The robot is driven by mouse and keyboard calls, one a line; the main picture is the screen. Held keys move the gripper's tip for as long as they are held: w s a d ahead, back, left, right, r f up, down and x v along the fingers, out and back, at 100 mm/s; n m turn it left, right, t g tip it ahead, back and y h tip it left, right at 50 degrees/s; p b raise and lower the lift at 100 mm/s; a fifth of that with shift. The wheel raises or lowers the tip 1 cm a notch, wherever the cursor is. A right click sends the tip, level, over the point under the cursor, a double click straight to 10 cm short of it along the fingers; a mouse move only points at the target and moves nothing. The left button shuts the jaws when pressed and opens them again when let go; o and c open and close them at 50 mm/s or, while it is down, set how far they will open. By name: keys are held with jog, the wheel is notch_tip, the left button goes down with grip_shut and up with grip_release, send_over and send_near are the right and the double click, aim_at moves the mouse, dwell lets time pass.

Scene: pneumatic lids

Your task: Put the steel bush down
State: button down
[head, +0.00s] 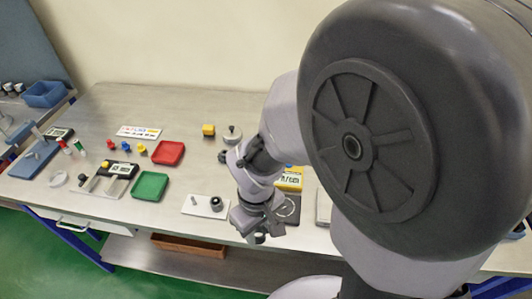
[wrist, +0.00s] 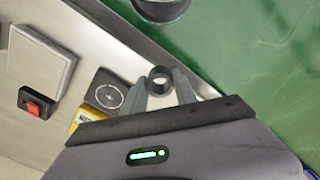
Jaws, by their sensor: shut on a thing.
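My gripper (wrist: 160,82) is shut on the steel bush (wrist: 160,71), a short dark-grey ring held between the fingertips in the wrist view. In the head view my gripper (head: 258,236) hangs by the table's front edge, and the bush is too small there to make out clearly. A dark square plate with a thin circle marked on it (wrist: 106,96) lies beside the fingers in the wrist view. It also shows in the head view (head: 291,214), just right of my gripper, partly hidden by my arm.
A yellow device (head: 291,184) stands behind the dark plate. A white plate (head: 194,206) bearing a black round part (head: 216,203) lies left of my gripper. A green tray (head: 150,186) and a red tray (head: 168,153) are further left. A red-button box (wrist: 36,103) and grey-white slab (wrist: 40,62) also show.

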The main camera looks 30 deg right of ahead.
jog(key=w+d, duration=0.2)
jog(key=d, duration=0.1)
jog(key=w+d+f+b, duration=0.1)
jog(key=w+d, duration=0.2)
jog(key=d, duration=0.1)
jog(key=w+d, duration=0.2)
jog(key=d, duration=0.1)
jog(key=shift+w+d+f+b, duration=0.25)
jog(key=shift+d+b, duration=0.1)
jog(key=shift+d, duration=0.05)
jog(key=shift+w+d+f, duration=0.15)
jog(key=shift+d+f, duration=0.1)
jog(key=shift+f+b, duration=1)
jog(key=shift+f, duration=0.45)
jog(key=shift+f, duration=0.2)
jog(key=c, duration=1)
grip_release()
jog(key=shift+o, duration=0.2)
